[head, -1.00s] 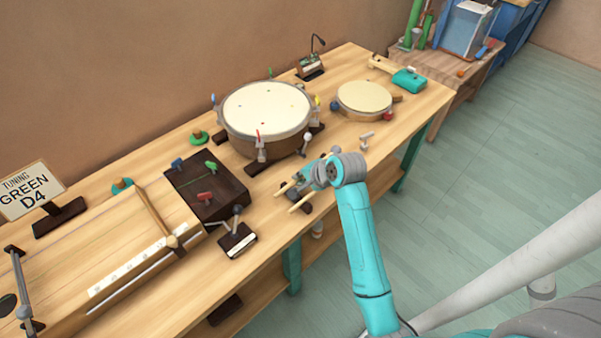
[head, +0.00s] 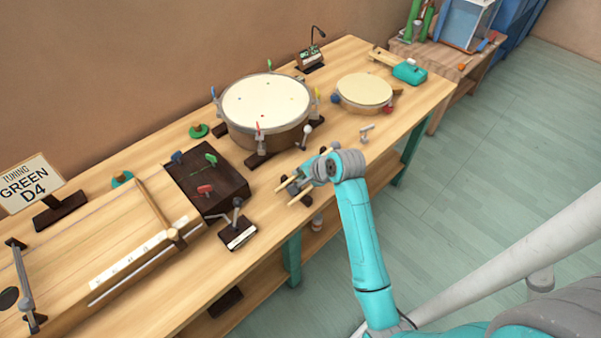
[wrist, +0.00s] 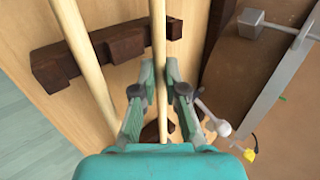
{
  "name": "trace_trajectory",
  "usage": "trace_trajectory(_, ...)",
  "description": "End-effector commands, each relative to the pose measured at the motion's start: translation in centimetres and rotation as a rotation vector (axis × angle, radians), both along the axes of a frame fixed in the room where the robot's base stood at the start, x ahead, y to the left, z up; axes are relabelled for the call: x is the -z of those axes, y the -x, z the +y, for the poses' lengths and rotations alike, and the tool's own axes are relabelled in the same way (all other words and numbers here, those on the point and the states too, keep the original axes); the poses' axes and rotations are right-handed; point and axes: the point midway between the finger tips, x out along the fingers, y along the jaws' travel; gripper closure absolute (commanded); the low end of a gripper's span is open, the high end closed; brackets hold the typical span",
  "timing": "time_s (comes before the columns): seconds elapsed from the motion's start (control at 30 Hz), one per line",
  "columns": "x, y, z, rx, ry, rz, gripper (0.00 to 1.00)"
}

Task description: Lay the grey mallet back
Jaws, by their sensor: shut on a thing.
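My gripper (wrist: 160,78) is shut on a pale wooden mallet handle (wrist: 159,40), which runs up between the two fingers in the wrist view. A second pale stick (wrist: 80,50) lies to its left, apart from the fingers. Both pass over a dark wooden rack (wrist: 103,52); whether the held handle touches it I cannot tell. In the head view my gripper (head: 305,178) is low over the table's front edge, in front of the large drum, with pale stick ends (head: 284,184) showing at its left. The held mallet's head is hidden, so its grey colour is not visible.
The large drum (head: 265,104) stands behind my gripper, its side close on the right in the wrist view. A small drum (head: 364,91) is to the right. A dark box with coloured keys (head: 222,180) and a small metal stand (head: 238,230) are to the left.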

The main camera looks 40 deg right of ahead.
Motion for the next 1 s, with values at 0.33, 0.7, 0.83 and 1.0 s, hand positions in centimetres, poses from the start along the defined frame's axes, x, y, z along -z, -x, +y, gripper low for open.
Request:
trace_trajectory(0.33,0.1,0.0,0.0,0.0,0.0,0.0,0.72)
trace_trajectory(0.7,0.0,0.1,0.0,0.0,0.0,-0.001,0.6)
trace_trajectory(0.83,-0.8,0.7,-0.1,0.001,0.001,-0.003,0.6)
trace_trajectory(1.0,-3.0,2.5,-0.2,0.001,0.001,-0.004,0.6)
